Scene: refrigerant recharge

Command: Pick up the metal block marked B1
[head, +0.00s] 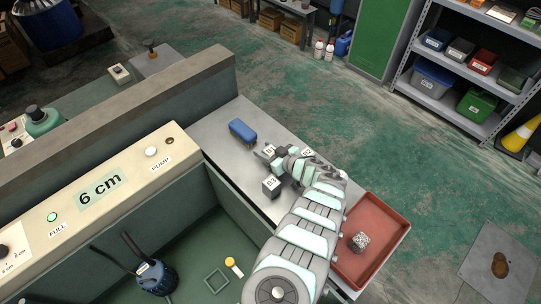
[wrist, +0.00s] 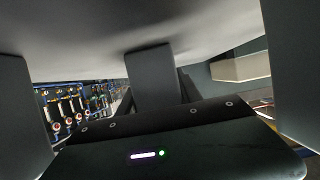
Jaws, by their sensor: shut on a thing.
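In the head view my gripper (head: 277,158) reaches over the grey metal side table. It is shut on a small grey metal block (head: 268,150) with a white label; the label is partly hidden and small, but seems to read B1. A block marked B3 (head: 271,187) stands in front, and a block marked B2 (head: 307,153) shows partly behind my wrist. I cannot tell whether the held block touches the table. In the wrist view, dark and grey surfaces fill the frame close up, and no label is readable.
A blue object (head: 242,131) lies on the table (head: 222,122) behind the blocks. A red tray (head: 388,227) with a speckled metal piece (head: 359,241) is at the right. At the left stand a panel reading 6 cm (head: 100,188) and a green tank area (head: 190,270) with a pump (head: 155,277).

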